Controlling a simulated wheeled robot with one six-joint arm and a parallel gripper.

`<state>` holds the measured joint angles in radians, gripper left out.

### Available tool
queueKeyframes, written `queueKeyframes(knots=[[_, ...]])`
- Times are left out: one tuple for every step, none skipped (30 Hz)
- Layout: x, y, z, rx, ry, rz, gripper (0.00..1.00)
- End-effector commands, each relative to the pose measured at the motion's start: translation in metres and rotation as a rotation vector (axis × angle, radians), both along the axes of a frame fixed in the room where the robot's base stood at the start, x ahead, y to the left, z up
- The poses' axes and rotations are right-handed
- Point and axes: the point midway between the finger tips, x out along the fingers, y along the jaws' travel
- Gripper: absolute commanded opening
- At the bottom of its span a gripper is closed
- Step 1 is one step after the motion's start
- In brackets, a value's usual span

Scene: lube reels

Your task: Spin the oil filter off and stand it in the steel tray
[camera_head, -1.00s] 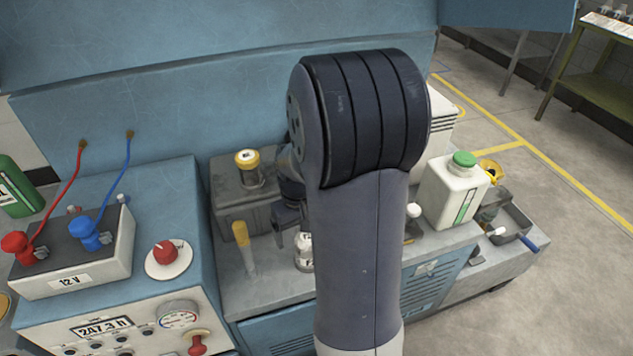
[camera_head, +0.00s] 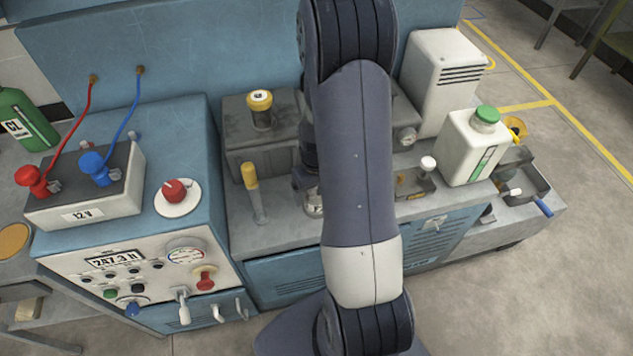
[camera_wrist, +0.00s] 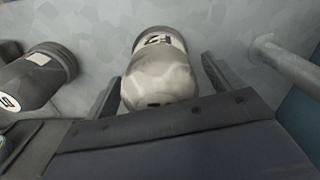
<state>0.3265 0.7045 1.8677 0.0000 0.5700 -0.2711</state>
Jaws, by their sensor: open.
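A pale grey-white filter (camera_wrist: 162,72) with a dark-marked band lies between the two fingers of my gripper (camera_wrist: 160,80) in the wrist view. The fingers are open, one on each side of it, and I see no clear grip on it. In the head view only a small part of the filter (camera_head: 313,205) shows beside my arm, at the engine block; my arm hides most of the gripper.
A white jug with a green cap (camera_head: 474,145) stands in front of the tray. A yellow-handled tool (camera_head: 251,178) stands left of the filter. A dark cylinder (camera_wrist: 38,76) shows at the left in the wrist view. A battery (camera_head: 85,195) with red and blue leads is at the left.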

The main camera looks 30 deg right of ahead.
Motion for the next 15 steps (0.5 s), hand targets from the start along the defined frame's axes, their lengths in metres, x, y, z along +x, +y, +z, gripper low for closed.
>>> queueKeyframes(knots=[[-0.0001,0.0000,-0.0023,0.000,0.000,0.000,0.87],[-0.0001,0.0000,-0.0032,0.000,0.000,0.000,0.87],[0.0000,0.0000,-0.0040,0.000,0.000,0.000,0.87],[-0.0001,0.0000,-0.0043,0.000,0.000,0.000,0.87],[0.0000,0.0000,-0.0045,0.000,0.000,0.000,0.87],[0.0000,0.0000,-0.0045,0.000,-0.001,0.000,0.87],[0.0000,0.0000,-0.0045,0.000,-0.001,0.000,0.87],[0.0000,0.0000,-0.0044,0.000,-0.001,0.000,0.87],[0.0000,0.0000,-0.0044,0.000,-0.001,0.000,0.87],[0.0000,0.0000,-0.0043,0.000,-0.001,0.000,0.87],[0.0000,0.0000,-0.0043,0.000,-0.001,0.000,0.87],[0.0000,0.0000,-0.0043,0.000,-0.001,0.000,0.83],[0.0000,0.0000,-0.0042,0.000,-0.001,0.000,0.81],[0.0001,0.0000,-0.0042,0.000,-0.001,0.000,0.78],[0.0000,0.0000,-0.0042,0.000,-0.001,0.000,0.75]])
